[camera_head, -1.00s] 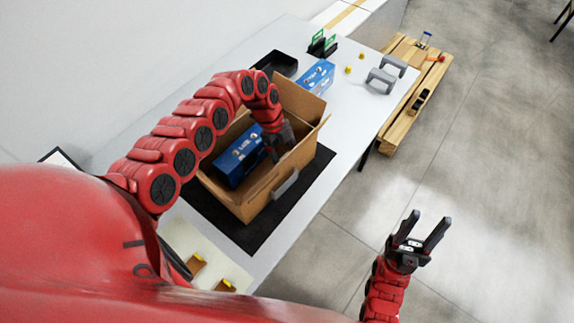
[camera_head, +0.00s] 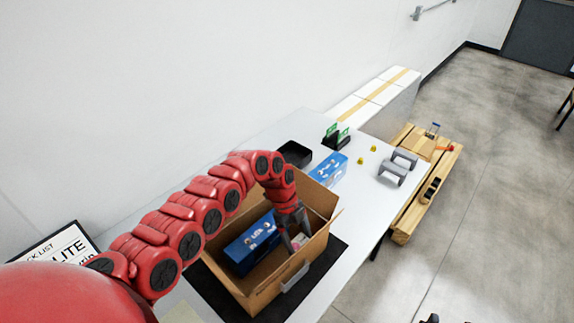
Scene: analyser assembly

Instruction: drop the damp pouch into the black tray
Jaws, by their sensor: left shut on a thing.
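The black tray (camera_head: 295,153) stands on the far part of the white table, near the wall, and looks empty. My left gripper (camera_head: 296,243) reaches down inside the open cardboard box (camera_head: 259,294). It is shut on a small pale, pinkish thing (camera_head: 300,243), seemingly the damp pouch; the fingers and box wall hide much of it. Only dark fingertips of my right gripper (camera_head: 433,318) show at the bottom edge, too little to tell its state.
A blue box (camera_head: 250,243) stands inside the cardboard box, left of my gripper. Another blue box (camera_head: 328,170) stands near the tray. Green-and-black holders (camera_head: 336,136), yellow pieces (camera_head: 361,160) and grey handles (camera_head: 397,166) are farther right. A black mat (camera_head: 327,255) lies under the carton.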

